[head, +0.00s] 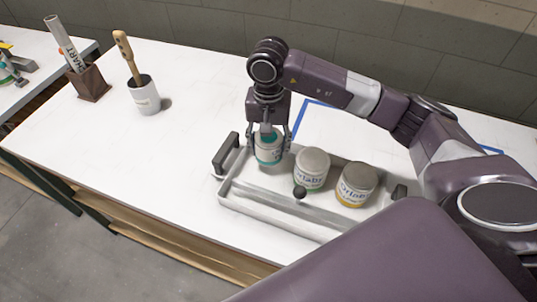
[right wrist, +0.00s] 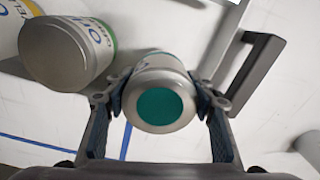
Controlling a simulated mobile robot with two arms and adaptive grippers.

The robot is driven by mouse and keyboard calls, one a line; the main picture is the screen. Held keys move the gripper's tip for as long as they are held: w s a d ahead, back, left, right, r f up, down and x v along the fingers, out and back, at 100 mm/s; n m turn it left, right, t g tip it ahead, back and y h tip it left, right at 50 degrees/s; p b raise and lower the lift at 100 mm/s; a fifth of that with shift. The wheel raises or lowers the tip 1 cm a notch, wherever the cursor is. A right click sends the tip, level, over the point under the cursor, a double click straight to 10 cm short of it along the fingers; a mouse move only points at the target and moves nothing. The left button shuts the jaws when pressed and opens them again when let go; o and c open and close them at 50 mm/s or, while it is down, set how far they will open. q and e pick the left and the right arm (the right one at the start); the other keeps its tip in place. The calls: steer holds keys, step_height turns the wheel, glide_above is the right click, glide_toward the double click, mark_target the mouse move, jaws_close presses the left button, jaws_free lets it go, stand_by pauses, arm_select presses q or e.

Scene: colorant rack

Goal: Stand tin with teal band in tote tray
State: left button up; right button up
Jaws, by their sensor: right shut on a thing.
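The tin with the teal band (head: 268,152) is gripped upright at the left end of the tote tray (head: 232,199). My right gripper (head: 268,137) comes down from above and is shut on its sides. In the right wrist view the same tin (right wrist: 160,98) shows a teal disc on its top between the two fingers. I cannot tell whether its base touches the tray floor. My left gripper is not in view.
In the tray stand a green-banded tin (head: 311,168) and a yellow-banded tin (head: 355,184), right of the held tin. The tray's dark handle (head: 225,153) is close left. A white cup with a wooden-handled tool (head: 146,97) and a brown holder (head: 89,83) stand farther left; table between is clear.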

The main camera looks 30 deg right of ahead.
mark_target(268, 159)
steer(key=shift+f, duration=0.55)
step_height(268, 159, down, 4)
steer(key=shift+r+p, duration=0.25)
steer(key=shift+p, duration=0.3)
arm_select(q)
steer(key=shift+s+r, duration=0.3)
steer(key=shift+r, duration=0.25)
arm_select(e)
steer(key=shift+f, duration=0.15)
steer(key=shift+f+b, duration=0.25)
steer(key=shift+b, duration=0.1)
steer(key=o, duration=1.4)
steer(key=shift+r, duration=0.1)
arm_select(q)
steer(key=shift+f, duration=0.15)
